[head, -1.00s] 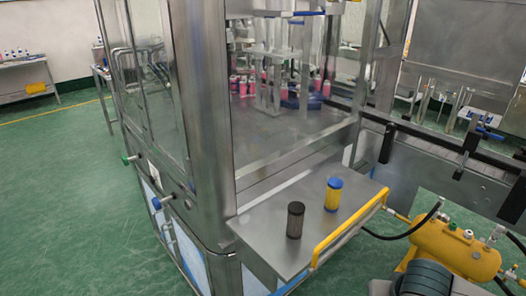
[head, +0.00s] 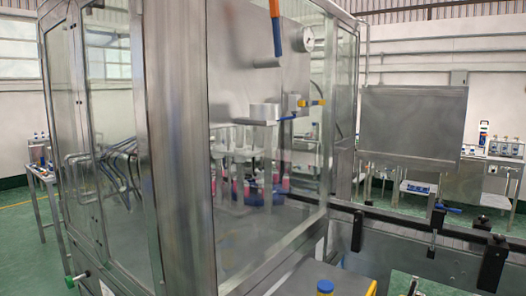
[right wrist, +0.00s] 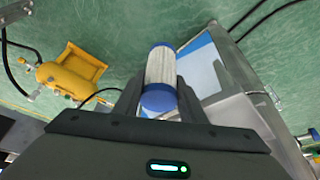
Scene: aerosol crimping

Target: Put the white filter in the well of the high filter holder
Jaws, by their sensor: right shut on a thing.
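The white filter (right wrist: 160,68) shows in the right wrist view, a pale cylinder with a blue cap at each end. My right gripper (right wrist: 161,86) is shut on it, one dark finger on each side. A small grey block (head: 264,112) sits on the upright metal panel behind the glass in the head view. It may be the high filter holder, but I cannot tell, and no well is visible from here. Neither gripper shows in the head view. My left gripper is in no frame.
The metal-framed glass machine (head: 180,150) fills the middle. A dark rail (head: 400,225) runs to the right. A yellow tank (right wrist: 70,73) shows in the right wrist view.

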